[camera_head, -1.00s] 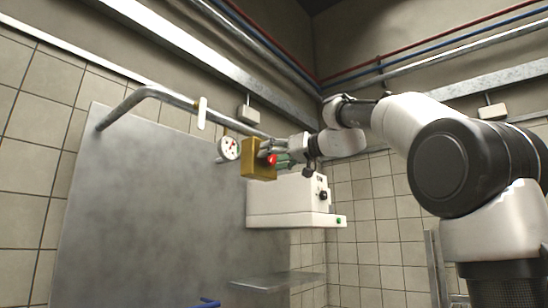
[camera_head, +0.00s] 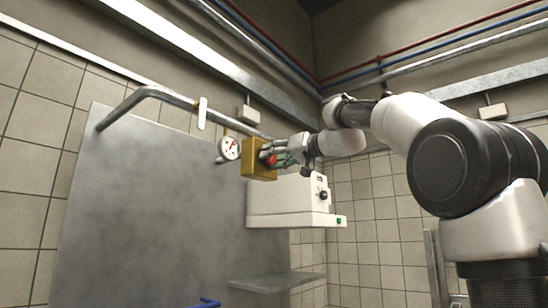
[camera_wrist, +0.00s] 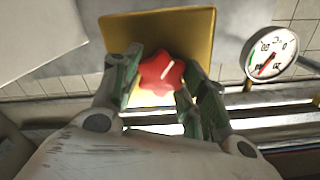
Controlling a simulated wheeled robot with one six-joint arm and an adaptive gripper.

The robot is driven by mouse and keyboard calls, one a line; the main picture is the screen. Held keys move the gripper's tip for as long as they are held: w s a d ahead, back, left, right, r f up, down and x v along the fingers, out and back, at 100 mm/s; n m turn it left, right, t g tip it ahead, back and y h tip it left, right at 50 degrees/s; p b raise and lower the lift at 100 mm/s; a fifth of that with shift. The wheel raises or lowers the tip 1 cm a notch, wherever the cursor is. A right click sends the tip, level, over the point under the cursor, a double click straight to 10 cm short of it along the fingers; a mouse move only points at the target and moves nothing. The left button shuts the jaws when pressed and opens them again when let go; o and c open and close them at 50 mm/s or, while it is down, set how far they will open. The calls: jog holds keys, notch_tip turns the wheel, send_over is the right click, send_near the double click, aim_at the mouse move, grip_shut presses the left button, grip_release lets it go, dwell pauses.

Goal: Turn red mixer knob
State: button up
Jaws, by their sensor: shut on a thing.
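The red mixer knob (camera_wrist: 162,72) sits on the face of a yellow box (camera_wrist: 178,26) in the wrist view. It is star-shaped with a white line that slants up to the right. My gripper (camera_wrist: 160,82) has its green fingers on the left and right sides of the knob, shut on it. In the head view the yellow box (camera_head: 250,160) is on the wall, and the red knob (camera_head: 270,160) is partly hidden by my gripper (camera_head: 275,157).
A round pressure gauge (camera_head: 229,148) is left of the yellow box, close to it. A white machine (camera_head: 285,202) stands below my gripper. A bent metal pipe (camera_head: 150,92) runs above a large grey panel (camera_head: 140,210).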

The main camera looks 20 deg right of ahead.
jog(key=m, duration=0.4)
jog(key=shift+d, duration=0.1)
jog(key=m, duration=0.4)
jog(key=shift+f, duration=0.1)
jog(key=shift+m, duration=0.3)
jog(key=o, duration=1)
jog(key=shift+o, duration=0.2)
jog(key=shift+d, duration=0.1)
jog(key=v, duration=1.1)
jog(key=shift+s+d, duration=0.2)
jog(key=shift+s, duration=0.15)
